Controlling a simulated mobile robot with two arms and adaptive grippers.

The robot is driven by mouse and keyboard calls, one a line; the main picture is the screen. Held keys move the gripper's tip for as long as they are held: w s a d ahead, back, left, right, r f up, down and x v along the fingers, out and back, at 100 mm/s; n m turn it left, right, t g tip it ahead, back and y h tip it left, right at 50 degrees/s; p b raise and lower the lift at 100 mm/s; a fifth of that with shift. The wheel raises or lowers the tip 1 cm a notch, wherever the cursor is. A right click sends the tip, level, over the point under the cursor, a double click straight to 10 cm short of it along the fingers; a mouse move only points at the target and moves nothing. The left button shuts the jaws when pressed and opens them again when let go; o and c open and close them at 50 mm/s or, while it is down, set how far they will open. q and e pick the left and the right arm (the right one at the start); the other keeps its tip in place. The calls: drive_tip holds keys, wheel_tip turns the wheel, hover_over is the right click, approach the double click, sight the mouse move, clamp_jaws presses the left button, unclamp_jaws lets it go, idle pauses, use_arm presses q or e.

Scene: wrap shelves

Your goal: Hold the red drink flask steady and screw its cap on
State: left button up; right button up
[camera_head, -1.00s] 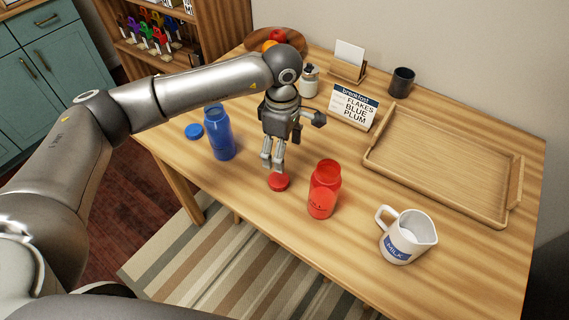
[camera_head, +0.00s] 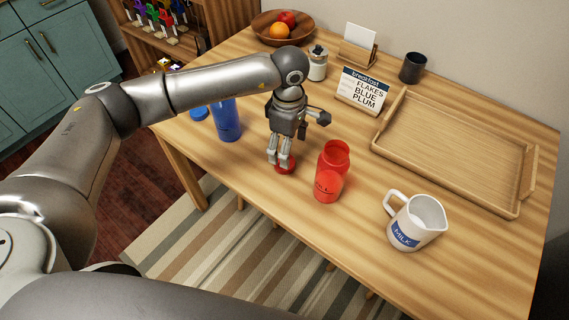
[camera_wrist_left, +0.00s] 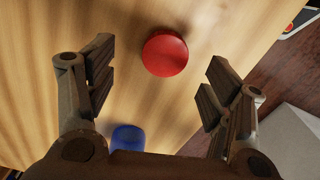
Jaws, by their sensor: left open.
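The red flask (camera_head: 331,172) stands upright and uncapped on the wooden table. Its red cap (camera_head: 284,168) lies on the table to the left of the flask. My right gripper is not in view.
A blue flask (camera_head: 227,121) stands left of my gripper, with a blue cap (camera_head: 199,113) beside it. A milk jug (camera_head: 409,226) stands to the right. A wooden tray (camera_head: 383,152), a menu sign (camera_head: 361,92) and a fruit bowl (camera_head: 262,32) are farther back.

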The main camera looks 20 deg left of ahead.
use_arm(q)
drive_tip(key=shift+s+f, duration=0.1)
drive_tip(key=shift+f, duration=0.05)
drive_tip(key=f, duration=0.1)
drive_tip(key=f+b, duration=0.1)
drive_tip(key=f, duration=0.1)
drive_tip(key=a+f+b, duration=0.1)
drive_tip(key=f, duration=0.1)
drive_tip(key=shift+s, duration=0.25)
drive_tip(key=shift+r, duration=0.1)
drive_tip(key=shift+c, duration=0.4)
drive_tip(key=c, duration=0.7)
